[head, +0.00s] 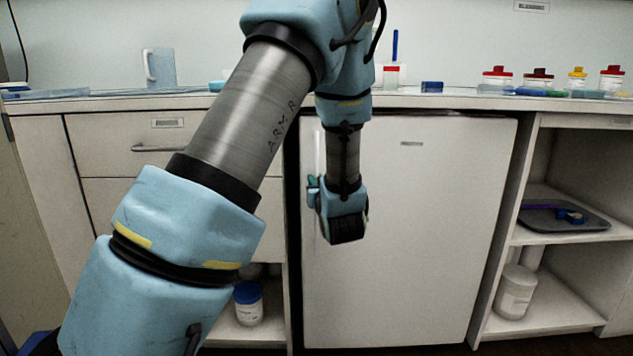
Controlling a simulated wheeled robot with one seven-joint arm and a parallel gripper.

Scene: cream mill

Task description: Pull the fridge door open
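The white fridge door (430,220) fills the opening under the counter, with a small label near its top. It looks shut. A pale upright strip, perhaps its handle (320,150), shows at the door's left edge, partly hidden by my wrist. My gripper (314,190) is in front of the door's left side, beside that strip. Only a small teal part of it shows at the wrist's left; the fingertips are hidden. I cannot tell whether it touches the handle or is open or shut.
Drawers with a metal handle (165,148) are left of the fridge. Open shelves (560,238) at the right hold a dark tray (565,216) and a white tub (514,292). Red- and yellow-lidded jars (538,82) and a jug (160,68) stand on the counter (450,101).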

